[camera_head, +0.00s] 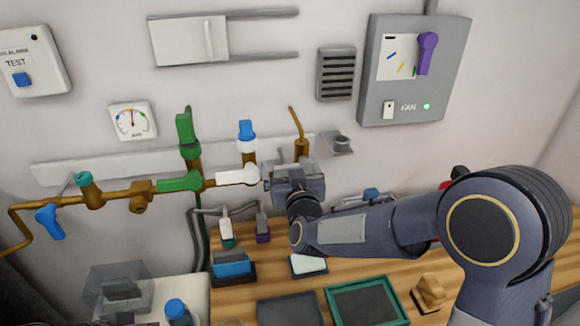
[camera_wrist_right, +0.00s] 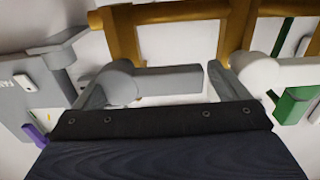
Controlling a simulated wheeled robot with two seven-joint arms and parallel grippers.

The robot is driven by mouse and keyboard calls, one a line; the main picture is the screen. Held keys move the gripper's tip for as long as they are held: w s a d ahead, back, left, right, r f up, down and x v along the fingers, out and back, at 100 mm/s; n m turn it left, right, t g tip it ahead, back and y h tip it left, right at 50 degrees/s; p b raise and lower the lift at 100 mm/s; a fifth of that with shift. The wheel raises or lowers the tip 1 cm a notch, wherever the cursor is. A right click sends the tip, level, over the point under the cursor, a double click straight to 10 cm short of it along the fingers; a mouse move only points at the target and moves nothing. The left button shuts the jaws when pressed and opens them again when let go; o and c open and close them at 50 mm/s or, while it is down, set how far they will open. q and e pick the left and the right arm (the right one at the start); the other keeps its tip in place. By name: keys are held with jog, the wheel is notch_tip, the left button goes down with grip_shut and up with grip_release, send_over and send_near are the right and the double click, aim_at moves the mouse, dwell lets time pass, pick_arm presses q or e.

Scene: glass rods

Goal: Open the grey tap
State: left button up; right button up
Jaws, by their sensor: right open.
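The grey tap (camera_wrist_right: 165,80) shows in the right wrist view, with a round hub at the left and a straight lever lying sideways to the right. My right gripper (camera_wrist_right: 155,90) is open, with one finger beside the hub and the other just past the lever's free end. The lever lies across the gap between them; I cannot tell whether either finger touches it. In the head view my right gripper (camera_head: 287,172) is at the brass pipe, right of the white tap handle (camera_head: 238,175), and hides most of the grey tap. My left gripper is out of view.
The white tap is close beside one finger in the wrist view (camera_wrist_right: 258,75). Green taps (camera_head: 180,181) and a blue-capped valve (camera_head: 247,132) are along the brass pipe to the left. The wooden bench (camera_head: 262,275) below holds trays and small items.

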jog(key=c, duration=1.4)
jog(key=shift+f+n+b, duration=0.5)
jog(key=shift+n+b, duration=0.2)
jog(key=shift+n, duration=0.1)
jog(key=shift+f+n+b, duration=0.25)
jog(key=shift+n+b, duration=0.1)
jog(key=shift+n, duration=0.45)
jog(key=shift+d+f+n, duration=0.15)
jog(key=shift+f+n, duration=0.1)
jog(key=shift+n, duration=0.95)
jog(key=o, duration=1.4)
